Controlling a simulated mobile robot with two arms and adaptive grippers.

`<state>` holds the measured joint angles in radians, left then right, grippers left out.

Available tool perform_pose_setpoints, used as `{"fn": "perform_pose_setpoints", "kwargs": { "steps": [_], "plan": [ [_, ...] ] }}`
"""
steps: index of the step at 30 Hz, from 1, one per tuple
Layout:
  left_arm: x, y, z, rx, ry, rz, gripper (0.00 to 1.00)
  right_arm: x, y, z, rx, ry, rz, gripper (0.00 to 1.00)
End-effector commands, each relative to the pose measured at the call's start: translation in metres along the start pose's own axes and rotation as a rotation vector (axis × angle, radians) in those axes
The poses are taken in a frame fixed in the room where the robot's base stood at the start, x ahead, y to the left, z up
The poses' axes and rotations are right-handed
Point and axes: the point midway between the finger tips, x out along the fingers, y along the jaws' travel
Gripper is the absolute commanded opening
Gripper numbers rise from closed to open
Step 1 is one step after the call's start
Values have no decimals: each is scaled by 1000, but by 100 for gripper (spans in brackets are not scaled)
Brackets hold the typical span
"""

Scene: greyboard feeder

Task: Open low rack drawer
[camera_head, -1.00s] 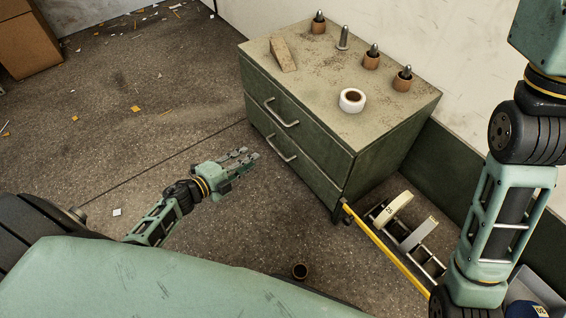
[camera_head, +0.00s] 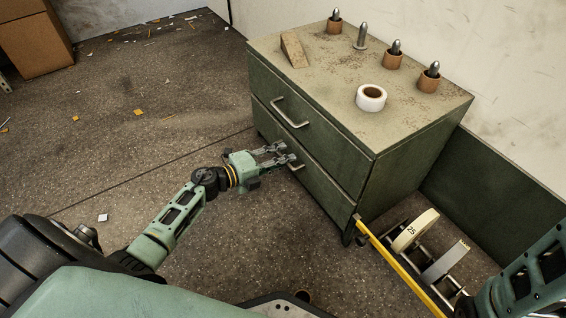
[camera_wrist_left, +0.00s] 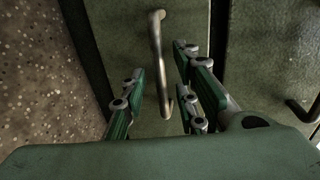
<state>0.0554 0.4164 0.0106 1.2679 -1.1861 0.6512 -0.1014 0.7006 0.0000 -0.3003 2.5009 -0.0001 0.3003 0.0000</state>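The low drawer (camera_head: 306,180) is the lower of two green drawer fronts in the metal cabinet. It looks shut. Its metal bar handle (camera_head: 296,166) is partly hidden by my left gripper (camera_head: 284,154) in the head view. In the left wrist view the handle (camera_wrist_left: 156,50) passes between the spread fingers of the left gripper. The fingers are open, with gaps on both sides of the bar. My right arm (camera_head: 530,282) enters at the lower right, and its gripper is out of view.
The upper drawer handle (camera_head: 289,113) is just above. A tape roll (camera_head: 371,97), a wedge-shaped block (camera_head: 294,50) and several pointed pieces stand on the cabinet top (camera_head: 340,75). A yellow bar (camera_head: 395,262) and a rack with discs (camera_head: 415,231) are at right.

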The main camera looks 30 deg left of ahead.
Motion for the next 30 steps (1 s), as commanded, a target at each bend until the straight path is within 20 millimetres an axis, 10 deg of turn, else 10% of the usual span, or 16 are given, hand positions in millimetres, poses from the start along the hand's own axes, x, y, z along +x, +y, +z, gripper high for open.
{"fn": "perform_pose_setpoints", "kwargs": {
  "steps": [11,21,30],
  "plan": [
    [8,0,0,-1,-1,0,28,-4,-1,-1,0,0,-1,45],
    [8,0,0,-1,-1,0,0,-4,-1,-1,0,0,-1,45],
    [8,0,0,-1,-1,1,0,-4,-1,-1,0,-1,0,45]
  ]
}}
